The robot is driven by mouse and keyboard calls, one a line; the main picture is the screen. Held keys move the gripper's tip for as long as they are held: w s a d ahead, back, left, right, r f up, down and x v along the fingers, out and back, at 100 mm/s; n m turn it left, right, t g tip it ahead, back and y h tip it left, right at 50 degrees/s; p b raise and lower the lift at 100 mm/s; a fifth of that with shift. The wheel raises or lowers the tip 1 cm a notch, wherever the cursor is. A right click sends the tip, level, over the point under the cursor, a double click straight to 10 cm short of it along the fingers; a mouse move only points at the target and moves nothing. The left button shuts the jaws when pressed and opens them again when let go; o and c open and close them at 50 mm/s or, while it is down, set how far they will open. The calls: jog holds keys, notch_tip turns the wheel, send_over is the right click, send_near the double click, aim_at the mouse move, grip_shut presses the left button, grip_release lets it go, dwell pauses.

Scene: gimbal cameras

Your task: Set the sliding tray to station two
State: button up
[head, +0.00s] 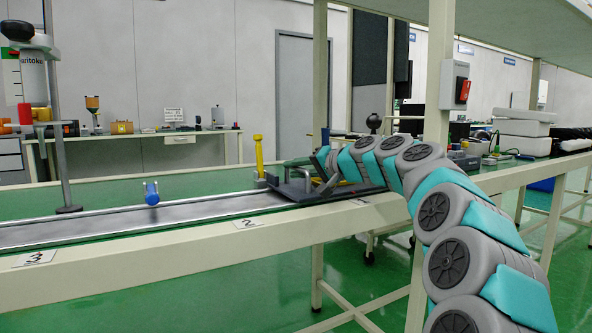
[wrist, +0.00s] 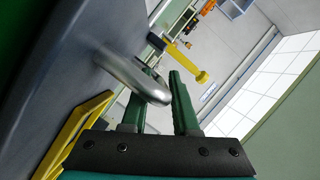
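The sliding tray (head: 315,191) is a dark grey plate with a raised handle, on the rail (head: 190,211) at the right part of the bench, to the right of the label marked 2 (head: 247,224). My gripper (head: 306,166) is at the tray's handle, partly hidden by my arm in the head view. In the wrist view my gripper's green fingers (wrist: 163,88) stand apart, with the rounded metal handle (wrist: 140,82) across the left finger and reaching into the gap. A firm grip does not show. The label marked 3 (head: 35,258) is at the far left.
A blue clamp-like piece (head: 152,193) stands at the rail left of the 2 label. A yellow post (head: 259,157) stands just behind the tray's left end. A bench post (head: 437,70) rises near my arm. The rail between tray and blue piece looks clear.

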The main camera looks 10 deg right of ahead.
grip_shut()
dwell(1.0)
